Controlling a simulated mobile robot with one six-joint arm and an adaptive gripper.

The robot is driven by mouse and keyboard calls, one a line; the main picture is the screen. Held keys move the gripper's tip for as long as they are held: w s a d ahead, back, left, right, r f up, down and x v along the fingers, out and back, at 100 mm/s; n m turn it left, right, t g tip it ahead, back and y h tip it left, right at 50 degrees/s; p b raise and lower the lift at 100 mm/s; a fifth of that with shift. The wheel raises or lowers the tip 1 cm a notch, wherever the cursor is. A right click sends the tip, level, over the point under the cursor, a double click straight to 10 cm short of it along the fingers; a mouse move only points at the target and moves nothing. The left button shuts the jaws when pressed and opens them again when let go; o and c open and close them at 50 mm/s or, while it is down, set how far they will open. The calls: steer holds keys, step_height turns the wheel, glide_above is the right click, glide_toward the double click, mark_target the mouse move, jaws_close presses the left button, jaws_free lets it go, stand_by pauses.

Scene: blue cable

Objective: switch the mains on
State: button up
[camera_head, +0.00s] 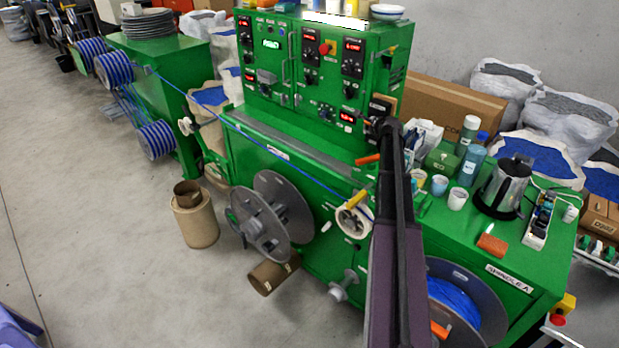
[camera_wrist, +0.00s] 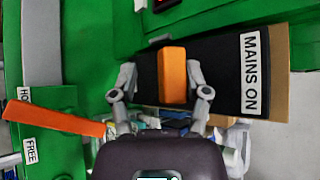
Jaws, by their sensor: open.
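The mains switch shows in the wrist view as an orange handle (camera_wrist: 172,78) on a black plate (camera_wrist: 218,75). A white label reading "MAINS ON" (camera_wrist: 251,73) is at the plate's right end. My gripper (camera_wrist: 161,72) is open, with one grey finger on each side of the orange handle. There is a visible gap on the left; contact on the right is not clear. In the head view my gripper (camera_head: 386,124) is at the lower right corner of the green control cabinet (camera_head: 318,75), and my arm hides most of the switch.
An orange lever (camera_wrist: 55,120) with a "FREE" label (camera_wrist: 30,150) lies left of my gripper in the wrist view. Cups, bottles (camera_head: 472,159) and a steel kettle (camera_head: 503,188) stand on the green bench to the right. The blue cable (camera_head: 270,150) runs across the machine's front.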

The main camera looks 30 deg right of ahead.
steer(key=shift+s+a+f+n+t+h+b, duration=0.15)
steer(key=shift+f+n+t+h+b, duration=0.5)
steer(key=shift+b, duration=1.05)
steer(key=shift+w+a+f+n+t+h+b, duration=0.1)
steer(key=shift+f+n+t+h+b, duration=0.55)
steer(key=shift+b, duration=1.05)
steer(key=shift+d+f+n+t+h+b, duration=0.2)
steer(key=shift+f+n+t+b, duration=0.3)
steer(key=shift+b, duration=0.95)
steer(key=shift+d+f+n+t+h+b, duration=0.1)
steer(key=shift+f+n+t+h+b, duration=0.45)
steer(key=shift+b, duration=0.85)
steer(key=shift+d+f+n+t+h+b, duration=0.1)
steer(key=shift+d+f+n+t+b, duration=0.1)
steer(key=shift+n+t+b, duration=0.9)
steer(key=shift+m+g, duration=0.25)
steer(key=shift+g, duration=0.2)
steer(key=b+v, duration=0.2)
steer(key=v, duration=1.1)
steer(key=shift+s+a, duration=0.2)
steer(key=shift+s, duration=0.1)
steer(key=w+a+n+g+y+p, duration=0.2)
steer(key=a+n+y, duration=0.9)
steer(key=a, duration=1.4)
steer(key=shift+w+a+n+y+p, duration=0.3)
steer(key=shift+w+n+p, duration=0.2)
steer(key=shift+w+p, duration=0.55)
steer(key=shift+s+f, duration=0.1)
steer(key=shift+f, duration=0.05)
